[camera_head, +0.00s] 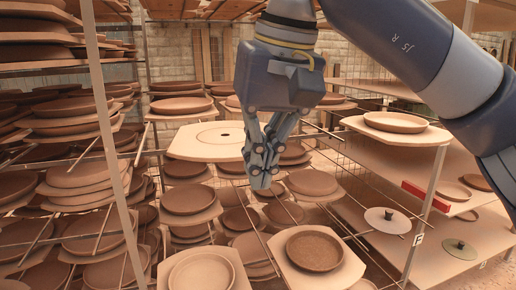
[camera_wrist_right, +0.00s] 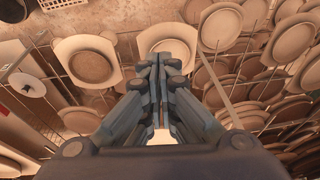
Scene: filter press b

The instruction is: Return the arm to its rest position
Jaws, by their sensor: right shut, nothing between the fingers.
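My right gripper (camera_head: 263,183) hangs from the arm that comes in from the upper right in the head view. It points down, with its fingers shut and nothing between them. In the right wrist view the shut fingers (camera_wrist_right: 160,75) show in the middle. Below and behind it in the head view are racks of brown plates. My left gripper is not in view.
A brown plate on a board (camera_head: 314,251) and a pale plate (camera_head: 201,272) are at the front. Racks of stacked plates (camera_head: 75,178) fill the left. A shelf (camera_head: 455,161) on the right holds a plate (camera_head: 395,122) and a white disc (camera_head: 387,220). A metal post (camera_head: 107,130) stands left.

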